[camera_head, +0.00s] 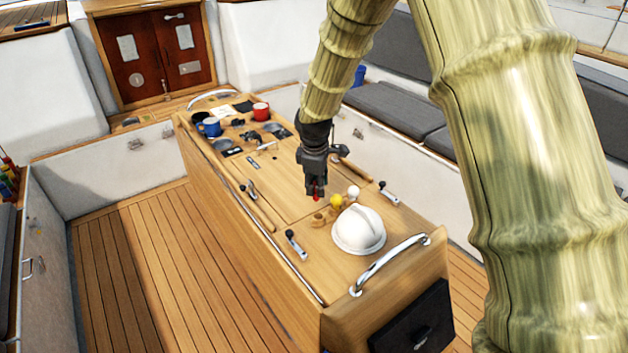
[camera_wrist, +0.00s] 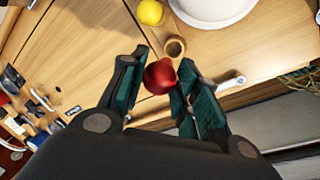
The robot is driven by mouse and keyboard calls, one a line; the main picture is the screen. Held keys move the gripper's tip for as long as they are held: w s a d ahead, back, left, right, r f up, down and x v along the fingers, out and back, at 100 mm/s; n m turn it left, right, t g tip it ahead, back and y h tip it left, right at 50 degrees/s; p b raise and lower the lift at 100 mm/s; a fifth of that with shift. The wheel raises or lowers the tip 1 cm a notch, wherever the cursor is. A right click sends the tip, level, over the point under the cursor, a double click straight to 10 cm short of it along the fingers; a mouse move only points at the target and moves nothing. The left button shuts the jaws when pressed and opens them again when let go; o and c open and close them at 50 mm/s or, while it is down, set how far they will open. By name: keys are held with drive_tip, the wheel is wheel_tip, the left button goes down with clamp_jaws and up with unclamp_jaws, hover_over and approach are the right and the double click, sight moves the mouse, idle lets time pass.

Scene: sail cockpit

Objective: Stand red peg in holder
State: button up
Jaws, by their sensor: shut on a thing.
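My gripper (camera_head: 315,188) hangs over the near half of the cockpit table, just above the wooden holder. It is shut on the red peg (camera_head: 317,195), of which a small red part shows below the fingers. In the wrist view, the peg's rounded red end (camera_wrist: 159,77) shows between the two fingers; the rest of it is hidden. A small round wooden holder (camera_head: 318,220) with an open top stands on the table beside the helmet. It also shows in the wrist view (camera_wrist: 175,47), just beyond the peg. Whether peg and holder touch is unclear.
A white helmet (camera_head: 359,230) stands close right of the holder, with a yellow ball (camera_head: 337,201) and a white ball (camera_head: 353,192) behind. A blue mug (camera_head: 210,127) and a red mug (camera_head: 261,111) stand at the far end. A metal handrail (camera_head: 390,263) borders the near end.

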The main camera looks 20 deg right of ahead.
sight(319, 199)
drive_tip(key=f, duration=0.1)
drive_tip(key=f+b, duration=0.2)
drive_tip(key=shift+d+f, duration=0.2)
drive_tip(key=shift+d, duration=0.1)
drive_tip(key=shift+f, duration=0.3)
drive_tip(key=shift+s+f+b, duration=0.15)
drive_tip(key=shift+f+b, duration=0.4)
drive_tip(key=shift+f, duration=0.3)
drive_tip(key=shift+s+a+r, duration=0.1)
drive_tip(key=shift+s+r, duration=0.05)
drive_tip(key=shift+f, duration=1.45)
idle(1.7)
